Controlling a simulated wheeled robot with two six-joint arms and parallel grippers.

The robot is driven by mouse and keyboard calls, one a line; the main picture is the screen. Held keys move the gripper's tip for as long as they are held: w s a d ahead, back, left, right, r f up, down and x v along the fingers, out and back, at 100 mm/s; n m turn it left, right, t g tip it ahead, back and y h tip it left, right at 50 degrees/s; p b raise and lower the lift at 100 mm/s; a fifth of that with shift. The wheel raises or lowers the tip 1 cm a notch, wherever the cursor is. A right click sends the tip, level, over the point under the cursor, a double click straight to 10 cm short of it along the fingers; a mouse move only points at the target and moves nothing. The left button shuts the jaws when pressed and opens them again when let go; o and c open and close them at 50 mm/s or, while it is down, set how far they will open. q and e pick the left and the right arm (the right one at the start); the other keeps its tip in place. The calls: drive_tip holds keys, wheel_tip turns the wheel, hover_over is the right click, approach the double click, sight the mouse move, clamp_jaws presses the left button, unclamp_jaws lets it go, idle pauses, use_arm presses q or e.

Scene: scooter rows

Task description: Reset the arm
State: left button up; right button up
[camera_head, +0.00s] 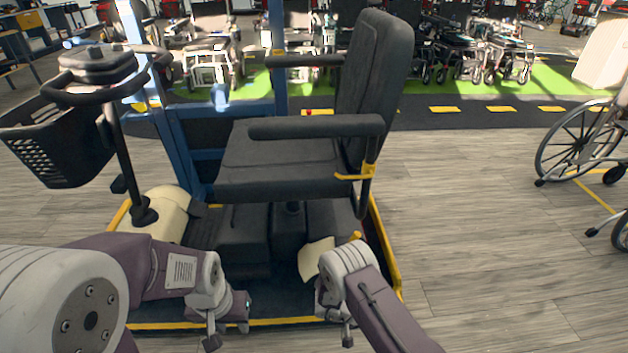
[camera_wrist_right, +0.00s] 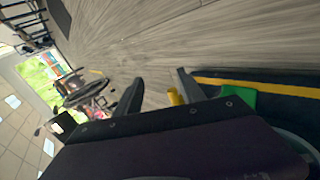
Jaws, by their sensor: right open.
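My left arm comes in from the left in the head view, and my left gripper (camera_head: 228,318) is low in front of the scooter's dark footwell; its finger gap is not clear. My right arm comes in from the lower right, bent at a pale joint in front of the scooter. My right gripper (camera_wrist_right: 160,85) shows in the right wrist view with its two dark fingers apart. I see nothing held between them.
A mobility scooter with a black seat (camera_head: 285,155) and a black basket (camera_head: 58,140) stands close in front on a yellow-edged platform. A wheelchair (camera_head: 585,145) stands at the right. More wheelchairs line the back. The wood floor (camera_head: 480,190) between is clear.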

drive_tip(key=w+d+r+t+y+p, duration=0.1)
drive_tip(key=w+r+t+y, duration=0.3)
drive_tip(key=r, duration=0.7)
drive_tip(key=w+r+t+h+p, duration=0.1)
drive_tip(key=w+r, duration=0.5)
drive_tip(key=r, duration=0.5)
drive_tip(key=w+d+r+t+y+p, duration=0.1)
drive_tip(key=w+r+t+y, duration=0.3)
drive_tip(key=r, duration=0.7)
drive_tip(key=s+a+r+n+g+y, duration=0.1)
drive_tip(key=s+a+r+n+y, duration=0.1)
drive_tip(key=s+a+r, duration=0.3)
drive_tip(key=s+f+m+g, duration=0.1)
drive_tip(key=s+f+g, duration=0.35)
drive_tip(key=s, duration=0.55)
drive_tip(key=s+f+m+g, duration=0.1)
drive_tip(key=s+f+g, duration=0.35)
drive_tip(key=s, duration=0.65)
wheel_tip(320, 180, up, 37)
drive_tip(key=t+p, duration=0.1)
drive_tip(key=p, duration=3.8)
drive_tip(key=shift+w+a+r+y, duration=0.2)
drive_tip(key=shift+w+y, duration=0.1)
drive_tip(key=shift+w, duration=0.05)
